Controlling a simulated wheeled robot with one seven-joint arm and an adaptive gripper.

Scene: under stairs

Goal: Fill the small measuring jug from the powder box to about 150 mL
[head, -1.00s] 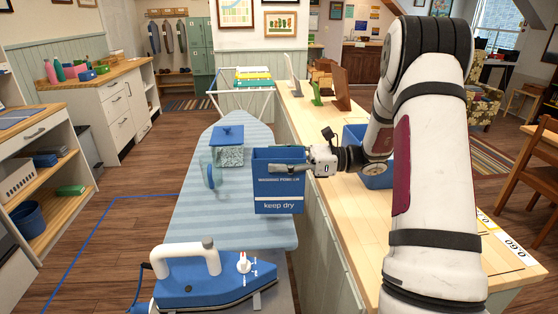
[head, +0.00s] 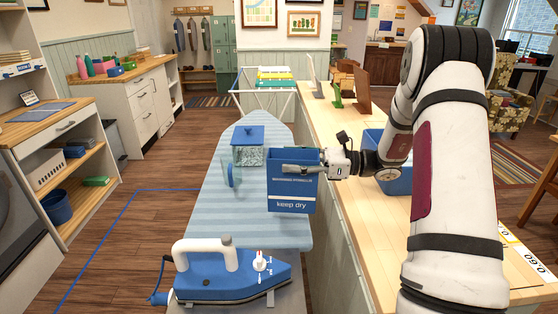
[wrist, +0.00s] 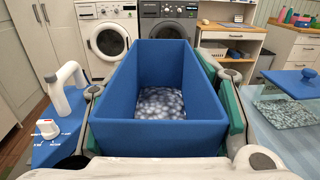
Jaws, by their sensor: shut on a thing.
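The powder box (head: 293,198) is blue, open at the top and marked "keep dry". My gripper (head: 305,170) is shut on it and holds it roughly upright at the near right of the ironing board. In the wrist view the box (wrist: 160,133) shows from above, with pale speckled powder (wrist: 160,103) at its bottom. A clear, round-edged piece (head: 227,171) stands on the board left of the box; I cannot tell if it is the small measuring jug. The box may hide things behind it.
A glass canister with a blue lid (head: 248,147) stands behind the box on the striped ironing board (head: 205,215). A blue and white iron (head: 232,272) is at the near end. The wooden counter (head: 365,225) with a blue bin (head: 397,182) lies to the right.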

